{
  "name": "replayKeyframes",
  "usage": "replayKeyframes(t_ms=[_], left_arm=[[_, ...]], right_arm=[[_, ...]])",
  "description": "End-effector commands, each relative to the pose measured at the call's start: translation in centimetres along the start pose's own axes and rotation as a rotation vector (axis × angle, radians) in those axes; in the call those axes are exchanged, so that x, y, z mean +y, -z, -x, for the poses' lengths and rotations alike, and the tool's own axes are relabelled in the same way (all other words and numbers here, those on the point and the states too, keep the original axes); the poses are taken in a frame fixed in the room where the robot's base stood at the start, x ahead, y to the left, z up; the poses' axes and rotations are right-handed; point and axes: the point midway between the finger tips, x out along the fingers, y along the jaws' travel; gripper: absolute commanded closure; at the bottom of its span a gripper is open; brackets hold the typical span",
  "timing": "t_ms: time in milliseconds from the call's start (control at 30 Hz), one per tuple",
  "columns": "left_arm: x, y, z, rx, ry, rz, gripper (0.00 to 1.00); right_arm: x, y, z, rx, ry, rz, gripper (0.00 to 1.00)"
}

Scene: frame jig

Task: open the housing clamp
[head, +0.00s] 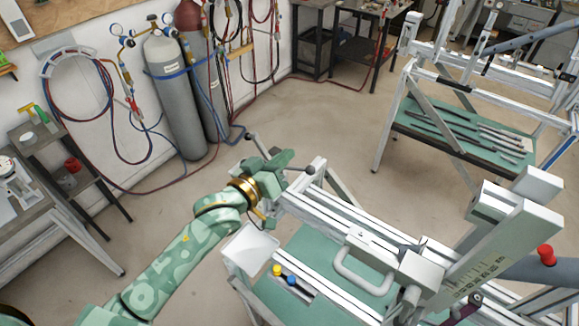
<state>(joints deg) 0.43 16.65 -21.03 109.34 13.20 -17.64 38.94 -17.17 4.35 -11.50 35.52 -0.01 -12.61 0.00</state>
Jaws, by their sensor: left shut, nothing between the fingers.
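A frame jig of pale metal rails (335,215) stands at the lower right. My left gripper (282,161), green, is at its far left end; the fingers are shut and empty. A dark lever with a ball end (308,170) sticks out just right of the gripper, and a second ball end (250,137) shows behind it. The gripper hides the middle between them, so I cannot tell whether it touches either. A tall pale upright (500,245) with a scale stands at the right, with a red knob (545,254) beside it. I cannot tell which part is the housing clamp. My right gripper is out of view.
A grey loop handle (362,275) rises from the rails. A small white tray (250,247) and yellow and blue knobs (284,275) sit at the jig's near left. Gas cylinders (172,95) stand by the wall.

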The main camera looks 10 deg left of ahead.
Motion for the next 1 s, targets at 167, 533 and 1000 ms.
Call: replayKeyframes(t_ms=[167,533,1000], left_arm=[[-0.1,-2.6,-0.4,-0.006,0.003,0.002,1.00],[-0.1,-3.4,-0.5,-0.005,0.002,0.000,1.00],[0.2,-5.2,-0.6,-0.004,0.014,-0.249,1.00]], right_arm=[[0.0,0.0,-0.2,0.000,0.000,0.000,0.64],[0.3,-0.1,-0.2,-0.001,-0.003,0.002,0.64],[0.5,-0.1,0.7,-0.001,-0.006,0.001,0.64]])
